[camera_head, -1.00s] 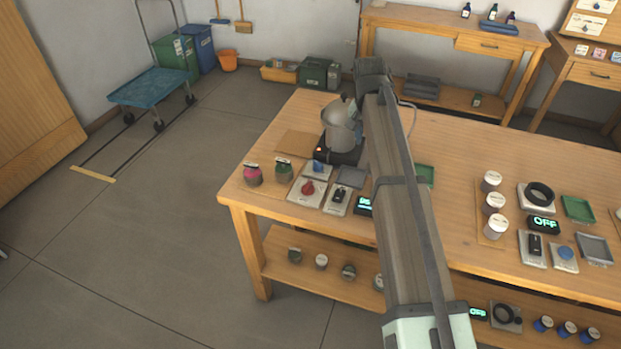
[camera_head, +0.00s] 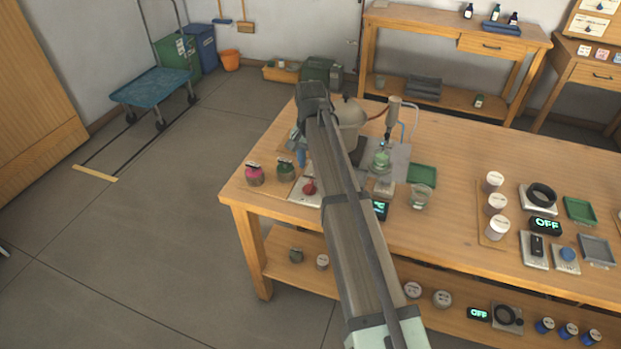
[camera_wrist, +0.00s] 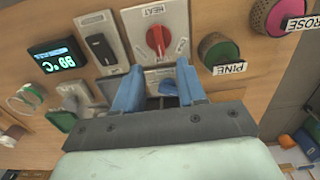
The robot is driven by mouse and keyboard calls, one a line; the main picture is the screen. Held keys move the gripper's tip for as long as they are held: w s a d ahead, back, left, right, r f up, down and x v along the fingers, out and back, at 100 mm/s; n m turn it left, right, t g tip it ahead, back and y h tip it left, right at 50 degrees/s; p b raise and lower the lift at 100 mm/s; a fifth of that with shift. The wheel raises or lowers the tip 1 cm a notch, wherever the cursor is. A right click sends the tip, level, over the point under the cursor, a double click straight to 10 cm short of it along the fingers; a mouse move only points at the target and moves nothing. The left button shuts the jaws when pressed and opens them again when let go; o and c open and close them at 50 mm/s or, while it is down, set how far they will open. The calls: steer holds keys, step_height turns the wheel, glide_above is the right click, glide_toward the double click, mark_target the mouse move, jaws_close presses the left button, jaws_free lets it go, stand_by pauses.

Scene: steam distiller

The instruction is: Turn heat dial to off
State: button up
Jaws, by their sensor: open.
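The heat dial is a red knob (camera_wrist: 158,38) on a pale plate marked HEAT (camera_wrist: 150,12). It shows near the top centre of the wrist view and as a red knob (camera_head: 309,188) near the bench's left front in the head view. Its pointer direction is hard to read. My gripper (camera_wrist: 160,68) has two blue fingers, spread open and empty. In the wrist view the fingertips lie just below the dial, apart from it. In the head view my gripper (camera_head: 301,155) is behind the dial, partly hidden by my arm.
A blue knob (camera_wrist: 168,88) shows between the fingers. A black switch (camera_wrist: 101,48) and a lit temperature display (camera_wrist: 58,60) stand beside the dial. PINE (camera_wrist: 218,52) and ROSE (camera_wrist: 278,16) jars are on its other side. A metal pot (camera_head: 350,115) and glassware (camera_head: 422,196) stand nearby.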

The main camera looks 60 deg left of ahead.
mark_target(311, 182)
step_height(311, 182, down, 7)
steer(key=shift+r, duration=0.1)
stand_by(0.3)
steer(key=shift+c, duration=0.2)
jaws_close()
